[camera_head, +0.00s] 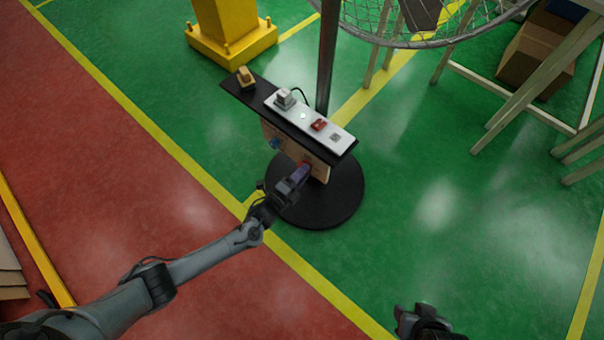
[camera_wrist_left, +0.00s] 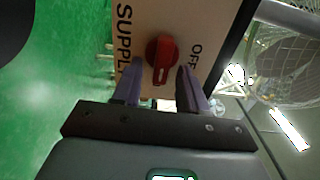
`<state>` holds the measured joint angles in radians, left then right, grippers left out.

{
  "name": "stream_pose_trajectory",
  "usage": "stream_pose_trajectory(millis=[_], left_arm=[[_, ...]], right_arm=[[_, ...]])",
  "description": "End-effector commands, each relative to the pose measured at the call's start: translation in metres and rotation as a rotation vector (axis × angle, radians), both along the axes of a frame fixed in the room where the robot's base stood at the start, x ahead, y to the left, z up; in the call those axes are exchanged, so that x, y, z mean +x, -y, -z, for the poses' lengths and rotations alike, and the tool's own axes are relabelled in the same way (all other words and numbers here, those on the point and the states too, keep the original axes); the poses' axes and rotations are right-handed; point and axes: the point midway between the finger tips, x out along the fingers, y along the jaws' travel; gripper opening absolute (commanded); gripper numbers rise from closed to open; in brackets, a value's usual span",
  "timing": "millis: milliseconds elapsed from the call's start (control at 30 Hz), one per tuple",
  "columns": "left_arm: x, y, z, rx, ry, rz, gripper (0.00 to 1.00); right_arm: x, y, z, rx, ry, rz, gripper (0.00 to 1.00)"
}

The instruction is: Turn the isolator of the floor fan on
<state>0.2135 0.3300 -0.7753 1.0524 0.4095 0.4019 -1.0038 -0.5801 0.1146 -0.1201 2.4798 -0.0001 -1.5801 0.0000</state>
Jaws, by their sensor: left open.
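The isolator's red rotary knob (camera_wrist_left: 162,60) sits on a pale panel (camera_wrist_left: 145,25) marked SUPPLY and OFF, in the left wrist view. My left gripper (camera_wrist_left: 159,70) is open, with one purple finger on each side of the knob. I cannot tell whether either finger touches it. In the head view my left gripper (camera_head: 296,178) is at the front of the panel (camera_head: 288,146) below the shelf and hides most of the knob. The floor fan has a round black base (camera_head: 340,205), a dark pole (camera_head: 327,60) and a wire guard (camera_head: 440,35). My right gripper (camera_head: 425,322) is at the bottom edge, partly cut off.
A black shelf (camera_head: 245,97) above the panel carries a white strip (camera_head: 308,118) with a grey block and a red switch (camera_head: 319,125), plus a tan block (camera_head: 245,76). A yellow post (camera_head: 226,25) stands behind. Wooden stands (camera_head: 520,100) are at right.

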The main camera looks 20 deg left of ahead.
Motion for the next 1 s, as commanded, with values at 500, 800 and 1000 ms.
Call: stream_pose_trajectory(millis=[500, 800, 1000], left_arm=[[-0.058, -0.022, -0.003, 0.001, -0.003, -0.001, 0.43], [-0.094, -0.034, -0.001, 0.0, 0.0, 0.0, 0.43], [-0.102, -0.037, 0.0, 0.0, -0.001, 0.0, 0.43]], right_arm=[[0.0, 0.001, -0.03, -0.004, 0.0, -0.003, 0.43], [0.0, 0.002, -0.042, -0.009, 0.0, -0.006, 0.43], [0.0, 0.002, -0.043, -0.009, 0.0, -0.006, 0.43]])
